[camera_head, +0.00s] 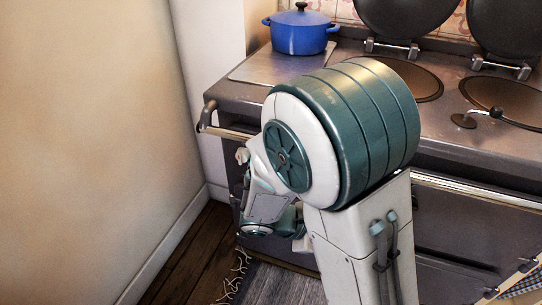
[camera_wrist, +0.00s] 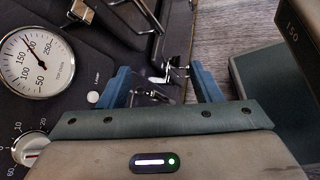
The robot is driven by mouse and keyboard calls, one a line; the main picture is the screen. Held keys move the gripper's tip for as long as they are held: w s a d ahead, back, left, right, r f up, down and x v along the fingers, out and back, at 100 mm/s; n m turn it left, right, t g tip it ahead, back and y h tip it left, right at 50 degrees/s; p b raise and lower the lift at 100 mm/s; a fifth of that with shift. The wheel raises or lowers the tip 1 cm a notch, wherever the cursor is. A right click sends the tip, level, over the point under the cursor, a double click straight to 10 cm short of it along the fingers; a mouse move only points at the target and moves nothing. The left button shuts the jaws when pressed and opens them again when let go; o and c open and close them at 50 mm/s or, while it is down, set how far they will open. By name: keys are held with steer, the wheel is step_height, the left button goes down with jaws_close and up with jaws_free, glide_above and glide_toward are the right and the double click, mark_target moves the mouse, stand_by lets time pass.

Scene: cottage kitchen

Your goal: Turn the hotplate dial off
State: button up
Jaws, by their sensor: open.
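My gripper (camera_wrist: 163,88) is open in the wrist view, its two blue fingers apart with no object held between them. At the lower left of that view is a round white dial (camera_wrist: 32,151) with numbers around it, partly cut off by the frame edge. It lies left of the fingers and is not touched by them. I cannot tell whether it is the hotplate dial or read its setting. In the head view, the cooker (camera_head: 455,150) stands behind my arm, which hides much of its front; the dial does not show there.
A round temperature gauge (camera_wrist: 36,62) and a small white lamp (camera_wrist: 93,97) sit on the dark panel near the dial. A blue pot (camera_head: 300,32) stands on the cooker's left top. A front rail (camera_head: 228,132) juts out. A wall (camera_head: 75,140) closes the left side.

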steer(key=w+a+r+n+t+y+p, duration=0.1)
steer(key=w+a+n+t+y+p, duration=0.2)
steer(key=a+n+t, duration=0.6)
steer(key=w+a+r+n+t+y+p, duration=0.1)
steer(key=w+a+n+t+y+p, duration=0.2)
steer(key=a+n+t, duration=0.45)
steer(key=w+d+g+h+b, duration=0.1)
steer(key=w, duration=1.2)
steer(key=shift+d+n+b, duration=0.3)
steer(key=shift+d+n, duration=0.1)
steer(key=shift+n, duration=0.05)
steer(key=shift+g, duration=0.25)
steer(key=c, duration=1)
